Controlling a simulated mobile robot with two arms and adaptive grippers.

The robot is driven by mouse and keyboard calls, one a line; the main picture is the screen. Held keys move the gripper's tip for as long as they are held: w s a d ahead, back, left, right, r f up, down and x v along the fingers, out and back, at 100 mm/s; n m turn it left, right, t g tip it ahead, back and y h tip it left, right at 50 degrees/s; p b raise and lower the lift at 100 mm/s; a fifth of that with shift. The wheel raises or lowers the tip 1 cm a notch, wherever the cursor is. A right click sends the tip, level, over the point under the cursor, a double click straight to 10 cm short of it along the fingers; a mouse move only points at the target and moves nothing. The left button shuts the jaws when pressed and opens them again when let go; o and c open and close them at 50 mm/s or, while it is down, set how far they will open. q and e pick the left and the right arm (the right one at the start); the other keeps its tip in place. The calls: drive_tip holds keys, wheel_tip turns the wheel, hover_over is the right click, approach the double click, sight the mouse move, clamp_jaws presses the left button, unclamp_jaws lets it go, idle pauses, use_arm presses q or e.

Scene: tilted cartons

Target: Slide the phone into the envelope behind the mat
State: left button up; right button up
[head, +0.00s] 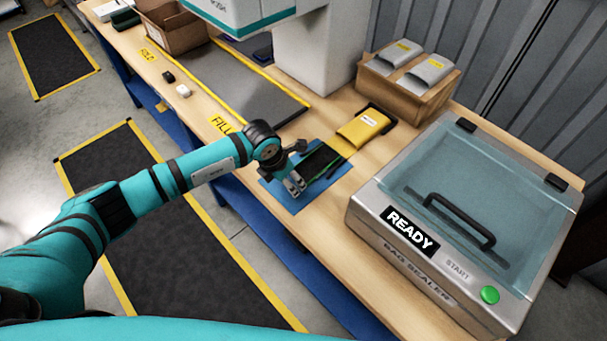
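A dark phone (322,160) with a green edge is over the blue mat (318,194) on the wooden bench. I cannot tell whether it rests flat on the mat. A yellow envelope (361,127) with a white label lies just behind the mat, leaning on a dark support. My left gripper (296,184) points down over the mat, at the phone's near left end. Its fingers overlap the phone's end, and I cannot tell whether they are closed on it. My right gripper is out of view.
A bag sealer (398,267) with a clear lid fills the bench to the right. A carton (412,97) with grey pouches stands behind the envelope. A white and teal machine (312,60) rises behind the mat. Small black and white items (183,90) lie left.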

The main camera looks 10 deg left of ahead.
sight(304, 172)
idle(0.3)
use_arm(q)
drive_tip(key=shift+w+d+f+b, duration=0.1)
drive_tip(key=shift+w+d+b, duration=1)
drive_tip(key=shift+w+b, duration=0.35)
drive_tip(key=shift+w+d+b, duration=0.5)
drive_tip(key=shift+w+b, duration=0.05)
drive_tip(key=shift+b, duration=0.05)
